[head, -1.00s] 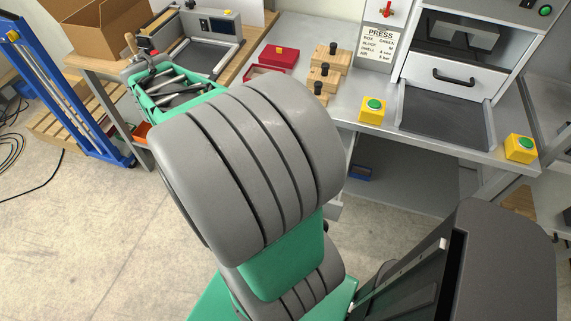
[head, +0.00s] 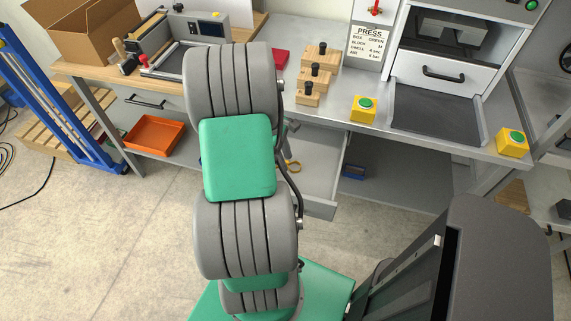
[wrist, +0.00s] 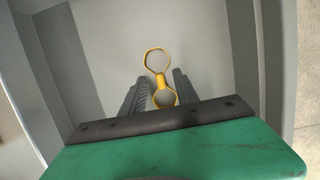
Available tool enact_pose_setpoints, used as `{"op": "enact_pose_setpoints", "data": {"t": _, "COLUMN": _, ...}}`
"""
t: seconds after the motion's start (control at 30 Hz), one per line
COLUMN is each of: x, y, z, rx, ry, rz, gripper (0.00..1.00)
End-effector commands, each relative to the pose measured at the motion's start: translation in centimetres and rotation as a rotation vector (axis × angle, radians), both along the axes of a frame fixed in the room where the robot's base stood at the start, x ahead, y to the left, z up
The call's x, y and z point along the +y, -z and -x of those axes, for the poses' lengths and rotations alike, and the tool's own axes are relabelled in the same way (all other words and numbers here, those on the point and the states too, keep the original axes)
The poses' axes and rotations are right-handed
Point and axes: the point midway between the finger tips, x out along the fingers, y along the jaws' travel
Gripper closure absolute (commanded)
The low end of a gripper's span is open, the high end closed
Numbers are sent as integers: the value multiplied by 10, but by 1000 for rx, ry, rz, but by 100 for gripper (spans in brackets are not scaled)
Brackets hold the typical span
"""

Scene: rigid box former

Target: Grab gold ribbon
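The gold ribbon (wrist: 156,60), a looped yellow-gold piece with a narrow waist, lies in an open grey drawer. I cannot tell how far the fingertips are above the drawer floor. In the head view a bit of the ribbon (head: 293,167) shows just right of my arm, while my arm hides most of my gripper.
The open drawer (head: 322,207) has walls close around my gripper. Above it the bench carries wooden blocks (head: 314,75), a yellow button box (head: 363,109) and a press (head: 445,75). An orange tray (head: 154,134) sits on a lower shelf at left.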

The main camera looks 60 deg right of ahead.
Motion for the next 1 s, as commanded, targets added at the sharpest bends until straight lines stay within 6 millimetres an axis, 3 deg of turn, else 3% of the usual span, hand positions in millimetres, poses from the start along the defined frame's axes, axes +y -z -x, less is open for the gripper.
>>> {"op": "enact_pose_setpoints", "data": {"t": 0.07, "x": 0, "y": 0, "z": 0, "rx": 0, "ry": 0, "rz": 1, "gripper": 64}}
{"op": "enact_pose_setpoints", "data": {"t": 0.5, "x": 0, "y": -1, "z": -1, "rx": 0, "ry": 0, "rz": 1, "gripper": 100}}
{"op": "enact_pose_setpoints", "data": {"t": 1.0, "x": 0, "y": -1, "z": -1, "rx": 0, "ry": 0, "rz": 1, "gripper": 100}}
